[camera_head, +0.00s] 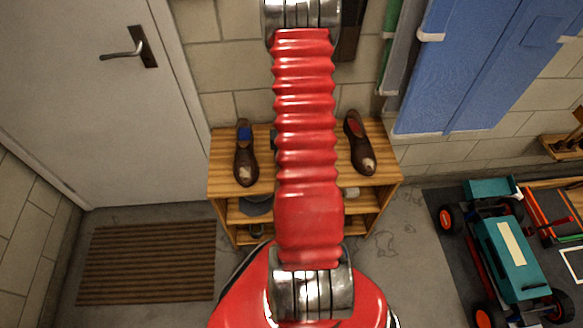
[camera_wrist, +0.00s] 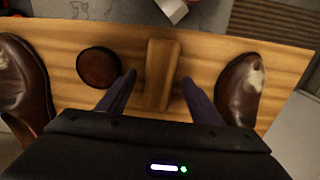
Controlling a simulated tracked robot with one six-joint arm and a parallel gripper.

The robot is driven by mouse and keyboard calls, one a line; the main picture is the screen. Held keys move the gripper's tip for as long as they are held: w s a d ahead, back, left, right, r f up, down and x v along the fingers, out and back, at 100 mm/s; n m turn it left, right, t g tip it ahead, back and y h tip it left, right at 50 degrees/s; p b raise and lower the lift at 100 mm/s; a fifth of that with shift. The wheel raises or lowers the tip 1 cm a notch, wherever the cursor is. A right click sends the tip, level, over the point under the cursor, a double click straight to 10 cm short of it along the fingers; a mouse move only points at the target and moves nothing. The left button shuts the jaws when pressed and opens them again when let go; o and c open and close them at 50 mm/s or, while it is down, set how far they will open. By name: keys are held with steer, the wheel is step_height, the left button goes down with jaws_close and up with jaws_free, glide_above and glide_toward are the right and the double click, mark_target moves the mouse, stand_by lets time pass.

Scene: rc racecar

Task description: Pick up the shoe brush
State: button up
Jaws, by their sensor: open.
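The shoe brush (camera_wrist: 162,72), which looks like a plain wooden block, lies on the wooden shelf top in the wrist view. My gripper (camera_wrist: 159,79) is open. Its two dark fingers point at the brush, one on each side, with gaps between them and the brush. The near end of the brush lies between the fingers, close to the gripper body. I cannot tell how high the fingertips are above the shelf. In the head view my red arm covers the middle of the shelf, hiding the brush and gripper.
On the wooden shelf (camera_head: 224,186), a round dark tin (camera_wrist: 98,67) lies left of the brush in the wrist view. Brown shoes stand either side, one left (camera_wrist: 22,80) and one right (camera_wrist: 240,85). A door mat (camera_head: 150,262) and a teal toy car (camera_head: 500,250) are on the floor.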

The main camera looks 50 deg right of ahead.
steer(key=shift+f, duration=1.3)
steer(key=shift+c, duration=0.7)
steer(key=c, duration=1)
steer(key=shift+r, duration=0.15)
step_height(320, 180, up, 10)
steer(key=shift+f, duration=0.1)
